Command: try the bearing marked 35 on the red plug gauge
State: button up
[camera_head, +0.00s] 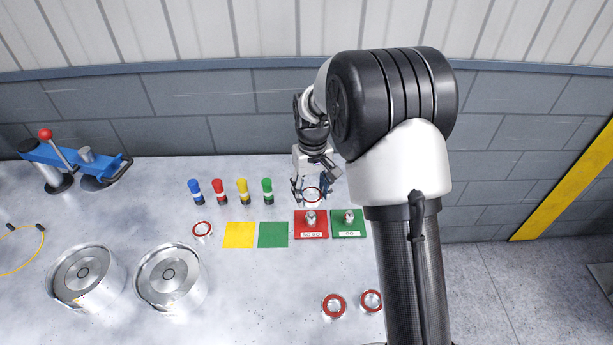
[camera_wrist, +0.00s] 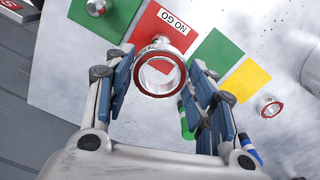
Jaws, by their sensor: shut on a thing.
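My gripper (camera_head: 311,190) is shut on a red-rimmed silver bearing (camera_wrist: 160,95), one finger on each side of it. The mark on the held bearing is too small to read. In the wrist view the bearing overlaps the edge of the red NO GO plate (camera_wrist: 144,32). In the head view it is just behind the red plate (camera_head: 300,231), apart from its silver plug (camera_head: 311,218).
A loose bearing (camera_head: 202,229) lies left of flat yellow (camera_head: 239,235) and green (camera_head: 273,235) squares. Two bearings (camera_head: 334,306) (camera_head: 371,301) lie in front. Several coloured-top posts (camera_head: 243,191) stand left of my gripper. Two metal drums (camera_head: 170,278) and a blue press (camera_head: 60,160) are farther left.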

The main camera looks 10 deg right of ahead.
aim_at(311, 213)
jog(key=shift+w, duration=0.15)
jog(key=shift+s+f+b, duration=0.25)
jog(key=shift+f+b, duration=0.1)
jog(key=shift+b, duration=0.05)
jog(key=shift+f, duration=0.3)
notch_tip(311, 213, down, 3)
jog(key=b, duration=0.2)
jog(key=shift+b, duration=0.4)
jog(key=shift+f, duration=0.55)
jog(key=shift+f, duration=0.4)
dwell(0.5)
dwell(0.3)
jog(key=o, duration=1.3)
jog(key=shift+o, duration=0.5)
